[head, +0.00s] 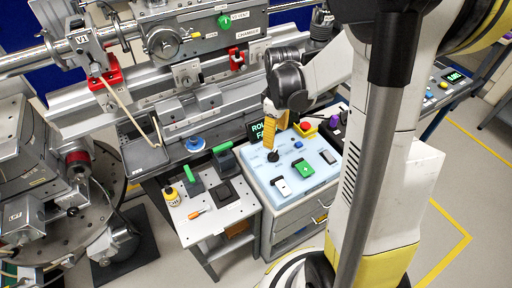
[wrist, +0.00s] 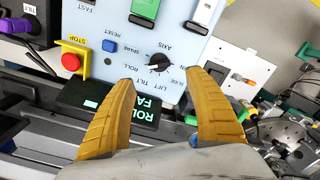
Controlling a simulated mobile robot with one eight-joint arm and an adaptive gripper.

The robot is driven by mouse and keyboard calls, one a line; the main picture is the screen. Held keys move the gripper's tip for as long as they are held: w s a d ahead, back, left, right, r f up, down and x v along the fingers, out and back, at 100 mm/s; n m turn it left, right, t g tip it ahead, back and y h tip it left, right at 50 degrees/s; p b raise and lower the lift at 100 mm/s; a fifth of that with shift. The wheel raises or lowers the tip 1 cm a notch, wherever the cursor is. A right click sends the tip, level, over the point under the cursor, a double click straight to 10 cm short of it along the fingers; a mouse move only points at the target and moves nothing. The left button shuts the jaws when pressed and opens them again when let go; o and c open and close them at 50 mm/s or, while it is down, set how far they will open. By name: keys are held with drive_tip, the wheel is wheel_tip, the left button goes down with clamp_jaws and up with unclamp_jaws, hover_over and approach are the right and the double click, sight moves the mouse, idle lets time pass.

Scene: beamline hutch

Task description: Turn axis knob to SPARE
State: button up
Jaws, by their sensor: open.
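The axis knob (wrist: 158,66) is a small black knob on a pale blue control panel (wrist: 190,60), which shows upside down in the wrist view. Around it are the labels AXIS, SPARE, ROLL, TILT, LIFT and SLIDE. I cannot tell surely where its pointer sits. In the head view the knob (head: 273,156) is near the panel's back left. My gripper (wrist: 162,77) is open and empty. Its yellow fingertips lie on either side of the knob in the picture, apparently short of it. In the head view my gripper (head: 268,118) hangs above the panel's back edge.
A dark display (wrist: 120,107) reading ROLL and FA stands behind the panel, partly hidden by a finger. A red STOP button (wrist: 71,61) and a blue RESET button (wrist: 109,45) are near. Green (head: 305,169) and white (head: 282,187) switches occupy the panel front. Rails lie behind.

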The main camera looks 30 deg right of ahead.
sight(275, 154)
wheel_tip(275, 154, down, 10)
drive_tip(key=b, duration=0.3)
drive_tip(key=shift+d+r+b, duration=0.1)
drive_tip(key=shift+b, duration=0.2)
drive_tip(key=shift+c, duration=0.2)
drive_tip(key=c, duration=1.1)
